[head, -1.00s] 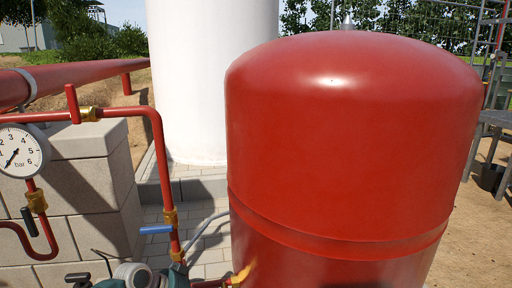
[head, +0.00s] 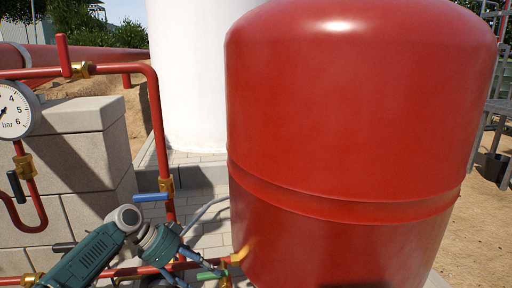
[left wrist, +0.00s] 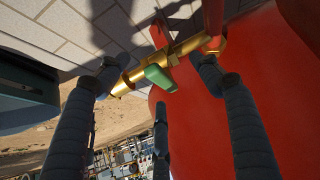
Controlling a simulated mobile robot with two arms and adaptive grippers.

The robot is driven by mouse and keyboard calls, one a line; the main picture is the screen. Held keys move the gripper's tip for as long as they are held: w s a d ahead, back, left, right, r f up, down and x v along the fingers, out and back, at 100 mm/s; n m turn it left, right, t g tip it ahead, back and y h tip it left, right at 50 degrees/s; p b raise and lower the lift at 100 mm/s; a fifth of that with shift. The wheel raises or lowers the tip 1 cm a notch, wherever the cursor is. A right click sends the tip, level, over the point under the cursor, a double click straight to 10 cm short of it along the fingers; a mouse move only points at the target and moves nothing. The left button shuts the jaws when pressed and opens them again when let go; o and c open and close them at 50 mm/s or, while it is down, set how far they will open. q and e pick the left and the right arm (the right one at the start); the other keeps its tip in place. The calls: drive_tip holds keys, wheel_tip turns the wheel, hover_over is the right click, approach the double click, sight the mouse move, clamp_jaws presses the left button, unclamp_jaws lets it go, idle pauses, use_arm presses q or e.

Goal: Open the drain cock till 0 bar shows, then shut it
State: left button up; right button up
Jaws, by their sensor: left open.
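The drain cock with a green handle (head: 212,274) sits low beside the red tank, at the bottom of the head view. In the left wrist view its brass body (left wrist: 182,48) and green handle (left wrist: 158,76) show close up. My left gripper (head: 190,271) is open at the cock. In the left wrist view the handle lies between the spread fingers of my gripper (left wrist: 150,72), and I cannot tell whether they touch it. The pressure gauge (head: 15,112) is cut by the left edge; its needle points down-left and its tip is out of view.
The large red tank (head: 350,120) fills the right side. A red pipe (head: 157,125) with a blue lever (head: 153,197) stands left of it. A black-handled valve (head: 16,185) hangs below the gauge. A block wall (head: 80,160) and a white tank (head: 190,70) stand behind.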

use_arm(q)
drive_tip(key=shift+s+a+r+p, duration=0.1)
drive_tip(key=shift+r+p, duration=0.25)
drive_tip(key=p+v, duration=0.4)
drive_tip(key=v, duration=0.2)
